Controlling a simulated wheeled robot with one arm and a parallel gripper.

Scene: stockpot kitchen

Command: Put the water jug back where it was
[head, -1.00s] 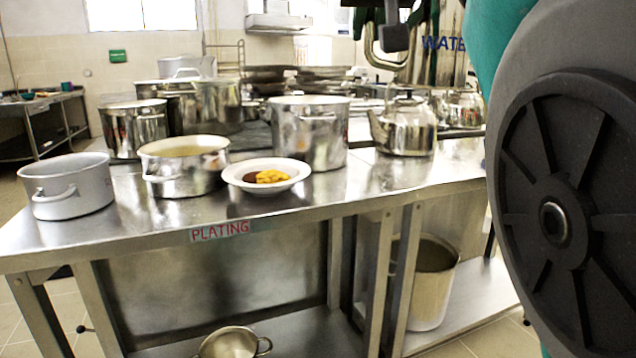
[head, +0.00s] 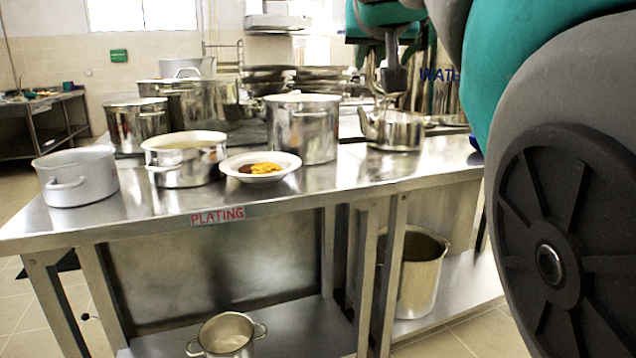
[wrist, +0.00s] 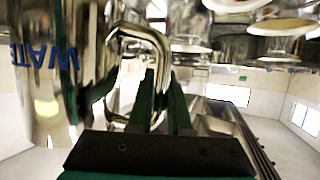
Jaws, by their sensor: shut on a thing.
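The water jug (head: 441,92) is tall, shiny metal with blue WATER lettering. In the head view it is upright behind the kettle, partly hidden by my arm. In the wrist view the jug (wrist: 62,105) fills the left side, with its lettering upside down. My gripper (wrist: 160,88) has its dark green fingers shut on the jug's thick looped handle (wrist: 150,38). In the head view the fingers are hard to make out beside my arm. Whether the jug's base touches anything cannot be seen.
A metal kettle (head: 394,131) stands on the steel table (head: 330,190) in front of the jug. A tall pot (head: 303,128), a plate of food (head: 260,168), a wide pot (head: 186,160) and a grey pot (head: 76,178) stand to its left. The table's right front is clear.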

